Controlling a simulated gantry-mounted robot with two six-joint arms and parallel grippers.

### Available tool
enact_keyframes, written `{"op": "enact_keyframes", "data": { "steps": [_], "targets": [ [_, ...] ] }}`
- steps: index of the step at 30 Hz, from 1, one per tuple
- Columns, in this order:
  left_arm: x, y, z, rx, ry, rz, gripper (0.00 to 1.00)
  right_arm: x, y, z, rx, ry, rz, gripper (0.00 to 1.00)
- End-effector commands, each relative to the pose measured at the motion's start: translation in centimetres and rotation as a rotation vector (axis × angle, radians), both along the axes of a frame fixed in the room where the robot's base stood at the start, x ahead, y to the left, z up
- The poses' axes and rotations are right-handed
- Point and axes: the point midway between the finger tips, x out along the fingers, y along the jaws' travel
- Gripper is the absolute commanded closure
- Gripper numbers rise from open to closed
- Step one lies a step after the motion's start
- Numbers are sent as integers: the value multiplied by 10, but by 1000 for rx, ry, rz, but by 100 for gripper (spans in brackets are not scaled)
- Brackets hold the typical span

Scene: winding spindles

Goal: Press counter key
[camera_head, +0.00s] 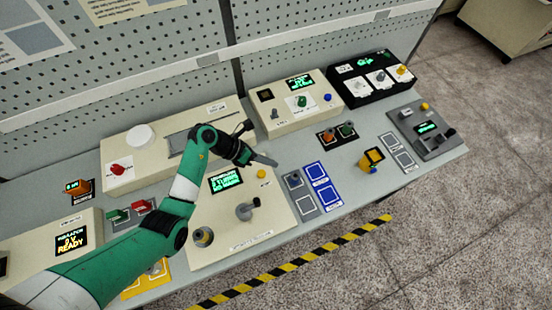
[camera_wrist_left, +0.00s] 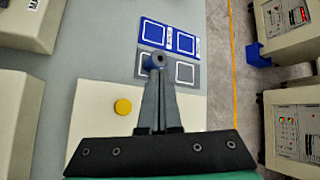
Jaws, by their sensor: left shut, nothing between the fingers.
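A round yellow button (camera_head: 261,174), the likely counter key, sits on the cream winder panel (camera_head: 270,215) beside a lit green display (camera_head: 226,179). It also shows in the left wrist view (camera_wrist_left: 123,106), left of my fingers and uncovered. My left gripper (camera_head: 274,162) is shut and empty. In the head view its tips are just above and right of the button; I cannot tell their height. In the wrist view the fingers (camera_wrist_left: 154,75) overlap a blue-grey spool (camera_wrist_left: 153,62); contact is unclear. My right gripper is not in view.
Grey knobs (camera_head: 247,209) stand on the winder panel. Grey and blue marked pads (camera_head: 321,185) lie to its right, with the spool on a grey one. Cream and black instrument boxes (camera_head: 372,78) line the back.

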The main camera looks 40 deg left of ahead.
Motion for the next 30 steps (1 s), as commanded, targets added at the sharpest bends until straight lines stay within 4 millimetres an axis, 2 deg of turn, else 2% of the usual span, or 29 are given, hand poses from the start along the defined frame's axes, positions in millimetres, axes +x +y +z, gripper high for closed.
{"op": "enact_keyframes", "data": {
  "steps": [1, 4, 8, 22, 30],
  "targets": [
    [-10, 10, 14, -16, 28, 31, 100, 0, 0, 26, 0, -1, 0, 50],
    [-22, 24, 18, -30, 49, 76, 100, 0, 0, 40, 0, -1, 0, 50],
    [-26, 35, 21, -35, 54, 105, 100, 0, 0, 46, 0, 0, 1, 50],
    [-25, 36, 15, -34, 50, 108, 100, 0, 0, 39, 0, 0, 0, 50],
    [-25, 36, -13, -34, 49, 107, 100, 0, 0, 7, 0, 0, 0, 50]
  ]
}}
